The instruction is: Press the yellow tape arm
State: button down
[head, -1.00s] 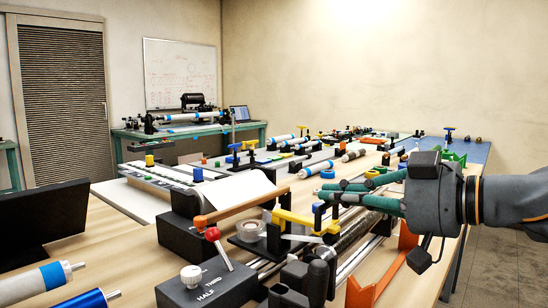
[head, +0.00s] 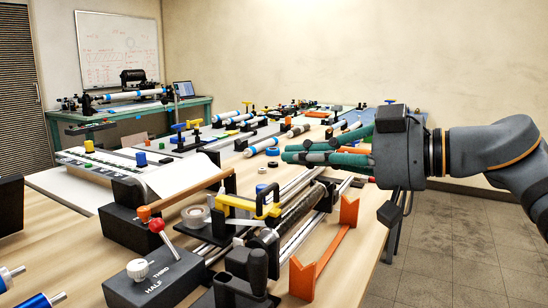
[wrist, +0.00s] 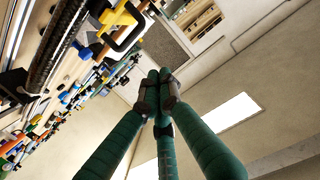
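The yellow arm also shows at the top left of the wrist view (wrist: 118,17), off to the left of the fingers. My gripper (head: 286,153) has green fingers pointing left in the head view, higher in the picture than the yellow arm and apart from it. In the wrist view its fingertips (wrist: 158,76) meet, with nothing seen between them.
A black box with a red-knobbed lever (head: 157,226) stands in front of the arm. A long dark roller (head: 300,208) and metal rails run beside it. An orange bracket (head: 325,250) stands to the right. Several coloured parts cover the table farther back.

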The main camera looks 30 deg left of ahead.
jog(key=shift+s+d+r, duration=0.1)
jog(key=shift+d+r, duration=0.15)
jog(key=shift+d, duration=0.6)
jog(key=shift+d+r, duration=0.25)
jog(key=shift+d, duration=0.55)
send_over(276, 212)
jog(key=a, duration=0.3)
jog(key=f, duration=0.2)
jog(key=shift+s+d+f, duration=0.1)
jog(key=shift+d+f, duration=0.1)
jog(key=shift+f, duration=0.2)
jog(key=d+f+b, duration=0.2)
jog(key=shift+f+b, duration=0.25)
jog(key=shift+b, duration=0.15)
jog(key=shift+d+f+b, duration=0.25)
jog(key=shift+f+b, duration=0.05)
jog(key=shift+f, duration=0.15)
